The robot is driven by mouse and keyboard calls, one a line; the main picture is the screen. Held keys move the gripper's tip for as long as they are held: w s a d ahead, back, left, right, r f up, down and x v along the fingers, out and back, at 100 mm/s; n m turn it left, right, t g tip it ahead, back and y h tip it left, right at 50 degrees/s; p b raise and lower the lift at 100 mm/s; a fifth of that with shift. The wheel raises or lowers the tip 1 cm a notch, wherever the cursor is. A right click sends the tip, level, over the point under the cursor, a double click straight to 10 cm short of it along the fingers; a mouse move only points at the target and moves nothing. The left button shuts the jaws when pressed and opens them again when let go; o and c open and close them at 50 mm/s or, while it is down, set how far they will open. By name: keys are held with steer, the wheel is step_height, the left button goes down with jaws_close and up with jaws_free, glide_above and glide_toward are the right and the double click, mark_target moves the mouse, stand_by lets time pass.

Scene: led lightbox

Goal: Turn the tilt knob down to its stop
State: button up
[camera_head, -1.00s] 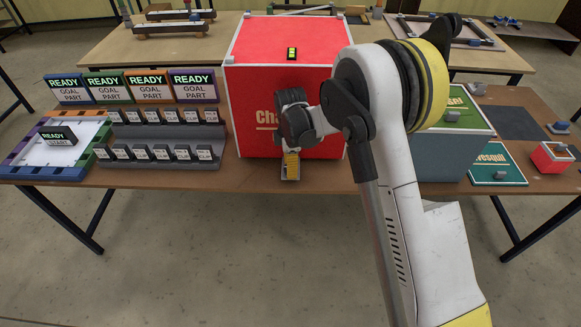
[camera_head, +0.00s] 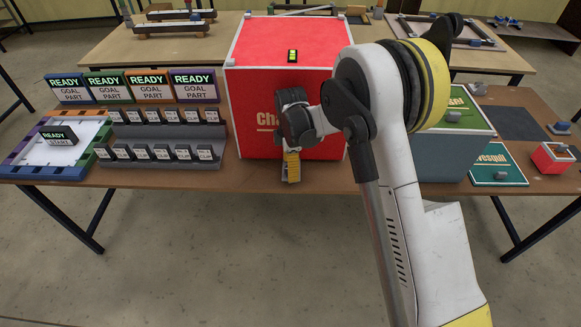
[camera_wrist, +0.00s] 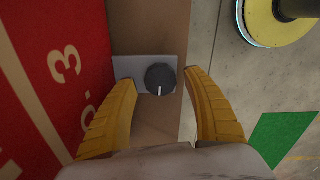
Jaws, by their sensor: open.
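The tilt knob (camera_wrist: 161,79) is a dark round knob with a white pointer line, on a light plate (camera_wrist: 128,70) at the table's edge in the wrist view. The pointer is toward the bottom of that view. My gripper (camera_wrist: 159,78) is open, with one yellow finger on each side of the knob. A gap shows between the knob and the left finger; the right finger is closer, and I cannot tell if it touches. In the head view my gripper (camera_head: 291,168) is low in front of the red box (camera_head: 285,42), and it hides the knob.
The red box stands close to the left finger. Left of it on the table (camera_head: 215,178) are small labelled blocks (camera_head: 140,152) on grey steps and READY signs (camera_head: 194,86). A grey-green box (camera_head: 450,150) is to the right, behind my arm. The floor in front is clear.

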step_height(320, 180, up, 12)
stand_by(0.4)
stand_by(0.3)
steer(key=s+d+r+m+t, duration=0.3)
steer(key=s+d+r+m, duration=0.75)
steer(key=s+r, duration=0.3)
steer(key=s+d+m+t, duration=0.2)
steer(key=s+d+m, duration=0.2)
steer(key=s, duration=0.3)
steer(key=s+d+m+t, duration=0.2)
steer(key=s+d+m, duration=0.2)
steer(key=s+m, duration=0.1)
steer(key=shift+s+f, duration=0.4)
steer(key=shift+s, duration=0.5)
